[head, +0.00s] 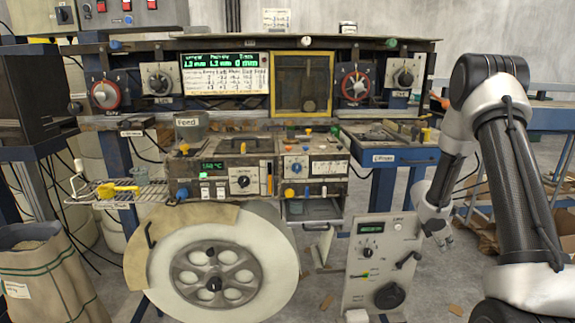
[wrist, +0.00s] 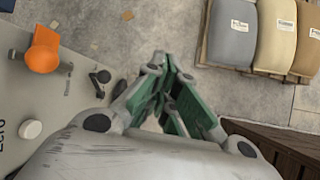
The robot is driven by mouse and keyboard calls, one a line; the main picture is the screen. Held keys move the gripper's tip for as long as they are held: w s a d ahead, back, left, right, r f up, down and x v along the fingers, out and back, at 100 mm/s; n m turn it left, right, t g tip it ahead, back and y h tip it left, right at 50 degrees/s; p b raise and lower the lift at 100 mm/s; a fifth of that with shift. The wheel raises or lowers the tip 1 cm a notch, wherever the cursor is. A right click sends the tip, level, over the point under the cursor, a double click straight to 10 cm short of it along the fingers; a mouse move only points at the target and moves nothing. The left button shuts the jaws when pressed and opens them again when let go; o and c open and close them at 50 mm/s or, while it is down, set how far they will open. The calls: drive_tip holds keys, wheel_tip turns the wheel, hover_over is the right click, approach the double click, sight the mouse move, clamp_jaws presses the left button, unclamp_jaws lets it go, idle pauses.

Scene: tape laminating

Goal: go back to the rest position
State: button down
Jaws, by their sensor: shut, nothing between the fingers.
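My gripper (head: 440,238) hangs at the right of the head view, at the lower end of my arm, just right of the grey control panel (head: 352,298). In the wrist view my gripper (wrist: 165,68) has its green-padded fingers drawn together at the tips, with nothing held between them.
The laminating machine (head: 220,148) with its large white wheel (head: 262,262) fills the middle. A blue bench (head: 400,156) stands behind my gripper. A paper sack (head: 45,280) stands at left. In the wrist view, filled sacks (wrist: 232,35) lie on a pallet; bare floor lies between.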

drive_tip(key=s+a+r+m+g+y, duration=0.1)
drive_tip(key=s+a+r+m+g, duration=0.2)
drive_tip(key=s+r+m, duration=1.25)
drive_tip(key=s+a+r+m+t+y, duration=0.1)
drive_tip(key=s+a+r+t+y, duration=0.4)
drive_tip(key=s+a+r, duration=1.1)
drive_tip(key=shift+s+a+r+t, duration=0.4)
drive_tip(key=shift+s+r+t, duration=0.25)
drive_tip(key=shift+r, duration=0.25)
drive_tip(key=shift+m, duration=0.25)
